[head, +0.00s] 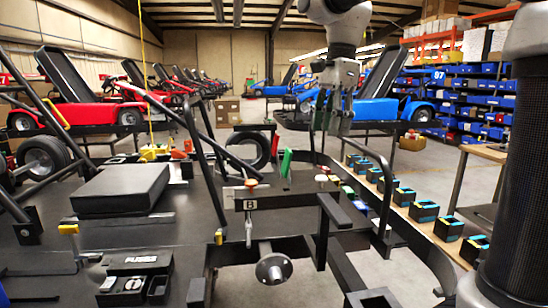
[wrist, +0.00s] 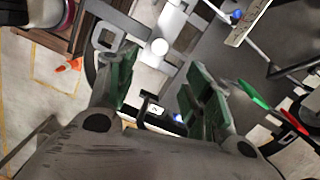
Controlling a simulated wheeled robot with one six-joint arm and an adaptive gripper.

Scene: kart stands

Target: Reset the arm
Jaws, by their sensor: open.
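My gripper (head: 334,112) hangs from my arm in the upper middle of the head view, above the far part of the kart frame. In the wrist view my gripper (wrist: 160,88) shows its two green-padded fingers spread apart, with nothing held between them. The black kart frame (head: 270,243) lies below it, with a tag marked B (head: 250,205) on it. Frame parts and a pale floor show beyond the fingers in the wrist view.
A black box (head: 122,188) and an open case marked FUSES (head: 136,281) lie on the left surface. A row of small black-and-blue bins (head: 403,195) lines the right side. Red karts (head: 75,100) and a blue kart (head: 380,95) stand behind. An upright green part (head: 286,163) stands mid-frame.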

